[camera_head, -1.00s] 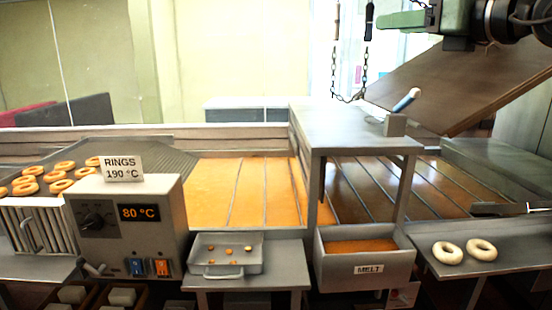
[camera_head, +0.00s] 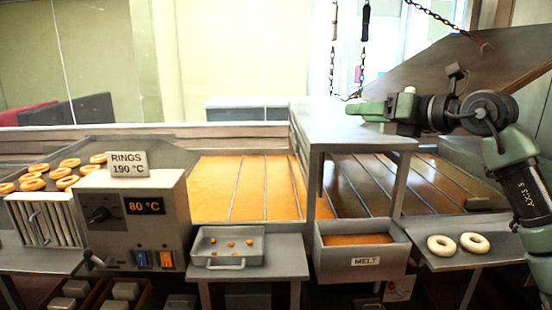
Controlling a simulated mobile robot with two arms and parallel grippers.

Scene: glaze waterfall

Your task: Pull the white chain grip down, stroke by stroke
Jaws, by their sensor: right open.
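Two chain grips hang at the top centre, cut off by the picture's top edge. The left one is a pale tan grip (camera_head: 335,22), washed out against the bright window, so I cannot be sure that it is the white one. The right one is a dark grip (camera_head: 366,22). A thin chain (camera_head: 332,72) runs down from the pale grip and loops near the grey tabletop. My right gripper (camera_head: 352,108) is open, low over that tabletop, pointing left, below the grips and apart from them. My left gripper is out of view.
The grey raised table (camera_head: 340,132) stands above the orange conveyor (camera_head: 240,190). A MELT bin (camera_head: 365,265), a small tray (camera_head: 228,255) and a control box (camera_head: 135,215) stand in front. Two pale rings (camera_head: 441,246) lie at right. A brown sloping panel (camera_head: 450,60) rises behind my arm.

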